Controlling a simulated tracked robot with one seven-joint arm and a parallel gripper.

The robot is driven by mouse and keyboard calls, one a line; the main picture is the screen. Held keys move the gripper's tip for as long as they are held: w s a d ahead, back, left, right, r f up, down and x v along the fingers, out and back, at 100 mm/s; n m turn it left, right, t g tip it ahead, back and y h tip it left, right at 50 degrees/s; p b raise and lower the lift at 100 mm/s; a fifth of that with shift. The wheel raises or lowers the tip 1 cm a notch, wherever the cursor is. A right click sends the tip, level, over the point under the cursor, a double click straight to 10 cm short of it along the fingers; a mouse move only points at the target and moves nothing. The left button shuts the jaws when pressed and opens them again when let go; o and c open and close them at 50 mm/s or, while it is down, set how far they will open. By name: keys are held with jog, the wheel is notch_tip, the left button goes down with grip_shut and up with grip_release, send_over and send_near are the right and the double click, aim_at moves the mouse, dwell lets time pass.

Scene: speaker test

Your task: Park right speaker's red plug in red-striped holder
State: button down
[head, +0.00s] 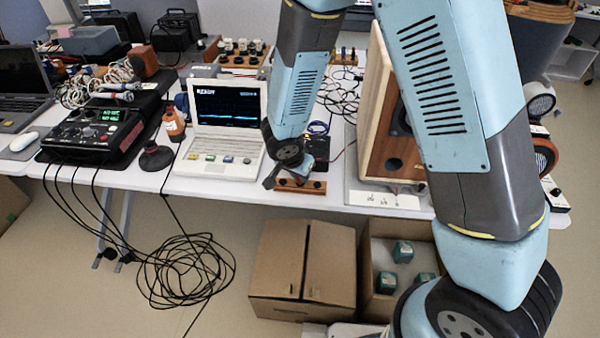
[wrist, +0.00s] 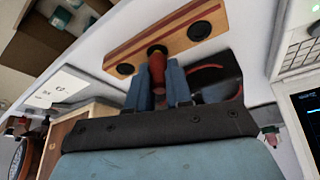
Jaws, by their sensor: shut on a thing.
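My gripper (wrist: 158,70) is shut on a red plug (wrist: 157,78), held between its two blue fingers in the wrist view. The plug's dark end is at the middle of a wooden holder with a red stripe (wrist: 180,37). I cannot tell whether it is in a hole or just above. Dark round holes show on either side of it. In the head view the holder (head: 312,187) lies at the table's front edge, and my gripper (head: 276,176) is over its left part. The wooden right speaker (head: 376,110) stands to the right; my arm hides part of it.
A white laptop (head: 222,150) stands close left of the holder. A black box (head: 318,150) is just behind it. A white labelled strip (head: 383,199) lies to the right. Cardboard boxes (head: 278,262) stand on the floor below.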

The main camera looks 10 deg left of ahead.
jog(key=shift+f, duration=0.25)
jog(key=c, duration=1)
grip_release()
jog(key=shift+o, duration=0.2)
jog(key=shift+r, duration=3.8)
